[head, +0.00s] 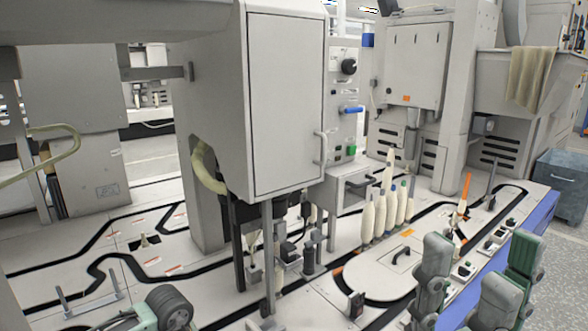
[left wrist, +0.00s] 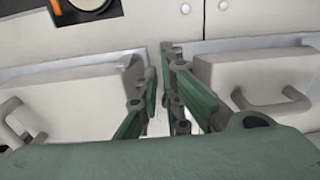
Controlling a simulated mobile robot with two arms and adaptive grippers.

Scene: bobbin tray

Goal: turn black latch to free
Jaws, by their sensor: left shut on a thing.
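I cannot tell for sure which part is the black latch. A black knob (head: 349,66) sits high on the grey control panel, and a black handle (head: 401,256) lies on the pale oval plate. My left gripper (left wrist: 166,55) has its green-grey fingers close together in the left wrist view, in front of a seam between pale panels. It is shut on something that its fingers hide. A round black part with orange (left wrist: 88,4) is cut off at that view's top. My right gripper (head: 478,255) shows at the head view's lower right, fingers apart and empty.
Several pale bobbins (head: 387,212) stand near the oval plate (head: 372,280). A large white cabinet (head: 285,110) rises in the middle. A blue lever (head: 351,110) sits on the panel. In the left wrist view, pale boxes with grey handles (left wrist: 272,100) flank the fingers.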

